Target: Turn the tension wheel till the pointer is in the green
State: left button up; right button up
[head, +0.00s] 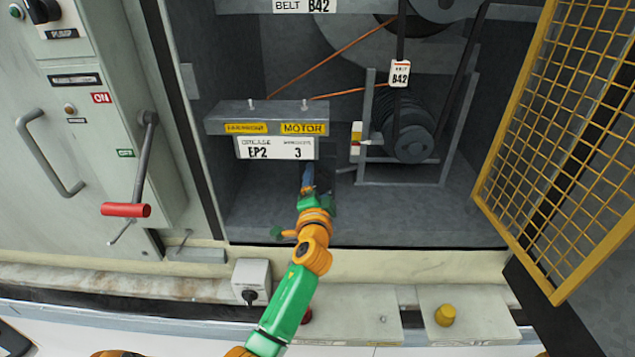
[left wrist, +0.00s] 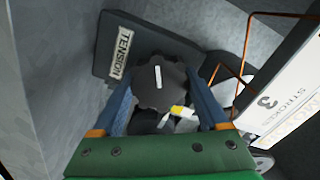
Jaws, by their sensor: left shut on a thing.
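The dark, lobed tension wheel (left wrist: 150,92) with a white mark on its face shows in the left wrist view. It stands by a dark plate with a TENSION label (left wrist: 121,52). My left gripper (left wrist: 160,80) has its blue fingers on either side of the wheel and is shut on it. In the head view my left gripper (head: 308,178) reaches into the cabinet below the EP2 sign, and the wheel is hidden there. A small strip with yellow and white parts (head: 356,138) beside the motor looks like the gauge; its pointer reading is too small to tell. My right gripper is not in view.
A yellow mesh door (head: 560,140) stands open at the right. A red-handled lever (head: 126,210) juts out at the left. The cabinet floor is clear.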

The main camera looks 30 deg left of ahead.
aim_at(316, 186)
pick_arm(q)
jog(key=o, duration=1.3)
jog(key=shift+a, duration=0.1)
jog(key=shift+c, duration=0.2)
jog(key=v, duration=0.7)
jog(key=shift+b, duration=0.35)
jog(key=shift+f, duration=0.1)
